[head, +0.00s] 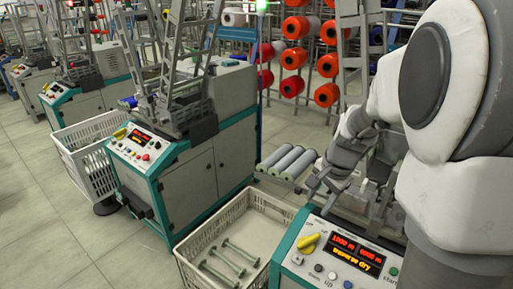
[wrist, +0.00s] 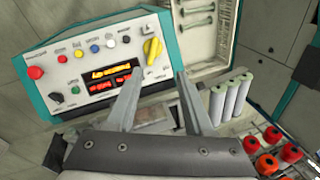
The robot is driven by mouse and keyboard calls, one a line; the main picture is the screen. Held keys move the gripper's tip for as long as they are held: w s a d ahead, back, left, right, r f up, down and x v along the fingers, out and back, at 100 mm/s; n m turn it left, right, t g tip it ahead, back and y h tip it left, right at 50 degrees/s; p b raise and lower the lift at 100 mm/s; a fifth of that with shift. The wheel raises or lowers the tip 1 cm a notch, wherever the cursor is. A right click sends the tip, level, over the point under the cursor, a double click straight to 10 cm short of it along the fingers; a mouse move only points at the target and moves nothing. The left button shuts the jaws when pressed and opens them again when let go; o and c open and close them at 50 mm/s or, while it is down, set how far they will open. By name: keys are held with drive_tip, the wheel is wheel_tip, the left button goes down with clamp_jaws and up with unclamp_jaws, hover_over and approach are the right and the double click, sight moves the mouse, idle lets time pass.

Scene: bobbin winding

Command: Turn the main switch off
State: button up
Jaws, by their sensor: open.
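The machine's control panel (head: 345,257) is at the lower right of the head view, partly covered by my arm. A yellow rotary knob (head: 308,243), which looks like the main switch, sits at the panel's left end. In the wrist view the same yellow knob (wrist: 153,50) is at the panel's right end, turned at a slant. My gripper (wrist: 159,75) is open and empty, with the knob showing beyond and between its fingertips, not touched. In the head view my gripper (head: 318,178) is above and behind the panel, partly hidden by my own arm.
The panel's lit display (head: 357,252) has red and orange text. Several coloured buttons and a red mushroom button (wrist: 35,72) are on the panel. Grey bobbins (head: 287,161) lie beside it. A white crate (head: 215,235) with metal spindles stands to the left. Another machine (head: 150,150) stands farther left.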

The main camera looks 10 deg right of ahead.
drive_tip(key=m+b, duration=0.2)
approach(308, 240)
drive_tip(key=shift+g, duration=0.3)
drive_tip(key=b+x, duration=0.1)
drive_tip(key=x, duration=0.2)
drive_tip(key=b+x, duration=0.2)
drive_tip(key=x, duration=0.2)
drive_tip(key=b+x, duration=0.1)
drive_tip(key=x, duration=0.2)
drive_tip(key=shift+w+f+b, duration=0.2)
drive_tip(key=shift+w+b, duration=0.15)
drive_tip(key=shift+b, duration=0.05)
clamp_jaws()
